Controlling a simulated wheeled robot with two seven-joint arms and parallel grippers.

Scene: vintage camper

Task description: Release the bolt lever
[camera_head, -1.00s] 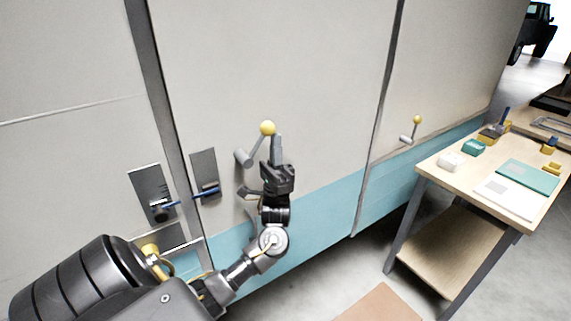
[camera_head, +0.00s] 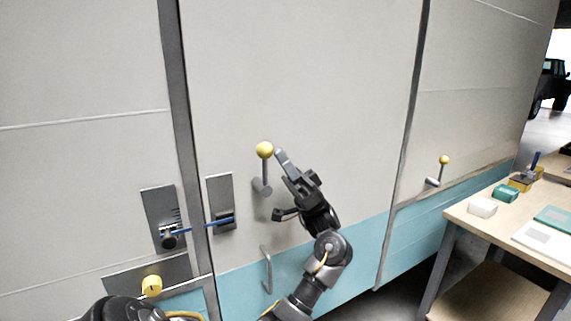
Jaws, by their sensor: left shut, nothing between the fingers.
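The lever on the pale door panel has a yellow ball knob (camera_head: 264,149) on a grey rod above a grey hub (camera_head: 262,187). It stands nearly upright. My left gripper (camera_head: 281,155) is shut and empty, its fingertips just right of the knob, pointing up and left. I cannot tell whether they touch it. A blue bar (camera_head: 198,226) spans the door seam from a grey plate (camera_head: 161,212) on the left to a smaller grey plate (camera_head: 221,190) on the door. My right gripper is not in view.
A grey pull handle (camera_head: 267,272) is below the lever, beside my arm. A second yellow-knobbed lever (camera_head: 444,160) is on the right panel. A yellow knob (camera_head: 152,285) is at lower left. A wooden table (camera_head: 478,228) with small boxes stands at right.

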